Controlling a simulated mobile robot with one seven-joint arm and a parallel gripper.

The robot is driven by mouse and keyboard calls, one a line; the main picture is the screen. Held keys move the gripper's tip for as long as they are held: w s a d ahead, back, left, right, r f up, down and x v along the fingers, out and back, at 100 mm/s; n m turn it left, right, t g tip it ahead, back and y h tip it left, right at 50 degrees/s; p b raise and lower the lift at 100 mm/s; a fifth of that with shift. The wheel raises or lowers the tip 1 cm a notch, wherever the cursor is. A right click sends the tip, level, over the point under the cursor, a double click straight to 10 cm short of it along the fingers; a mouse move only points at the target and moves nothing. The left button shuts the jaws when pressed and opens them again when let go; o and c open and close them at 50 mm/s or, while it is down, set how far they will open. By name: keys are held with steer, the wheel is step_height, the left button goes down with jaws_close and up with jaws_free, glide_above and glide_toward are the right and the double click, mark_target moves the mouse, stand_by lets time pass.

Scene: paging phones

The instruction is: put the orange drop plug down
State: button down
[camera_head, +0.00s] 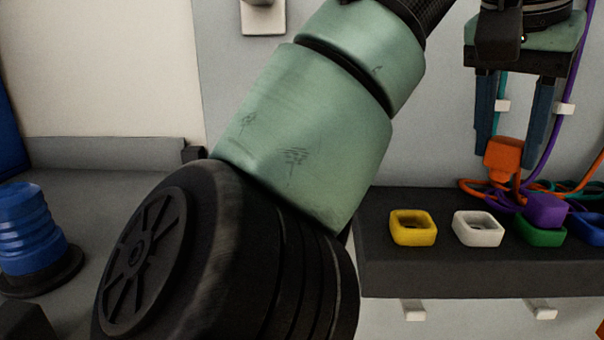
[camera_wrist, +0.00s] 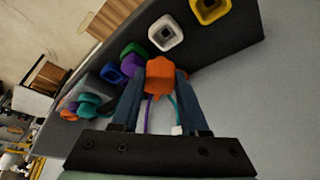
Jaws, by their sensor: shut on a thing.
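The orange drop plug (camera_head: 503,156) is held between the two blue fingers of my gripper (camera_head: 512,150), above the dark shelf (camera_head: 440,282). An orange cord runs from it to the shelf. In the wrist view the orange plug (camera_wrist: 160,76) sits between the fingertips of my gripper (camera_wrist: 160,84). It appears clear of the shelf top, behind the row of square sockets. A purple plug (camera_head: 545,210) stands at the green socket (camera_head: 539,233). The yellow socket (camera_head: 413,228) and white socket (camera_head: 478,228) are empty.
A blue socket (camera_head: 588,228) lies at the right edge. Tangled cords (camera_head: 480,188) lie along the back of the shelf. White hooks (camera_head: 414,310) stick out below it. A blue ribbed object (camera_head: 27,226) stands at left. A teal plug (camera_wrist: 90,102) shows in the wrist view.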

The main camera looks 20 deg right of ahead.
steer(key=f, duration=0.2)
steer(key=f+p, duration=0.1)
steer(key=f, duration=0.3)
steer(key=shift+w, duration=0.3)
steer(key=shift+s+f, duration=0.15)
steer(key=shift+f, duration=0.05)
steer(key=shift+w+f, duration=0.1)
steer(key=shift+w, duration=0.15)
steer(key=shift+f, duration=0.15)
steer(key=shift+c, duration=2.1)
jaws_free()
steer(key=shift+s, duration=0.1)
steer(key=shift+r, duration=0.3)
steer(key=b+v, duration=0.1)
steer(key=v, duration=1.1)
steer(key=shift+b, duration=0.35)
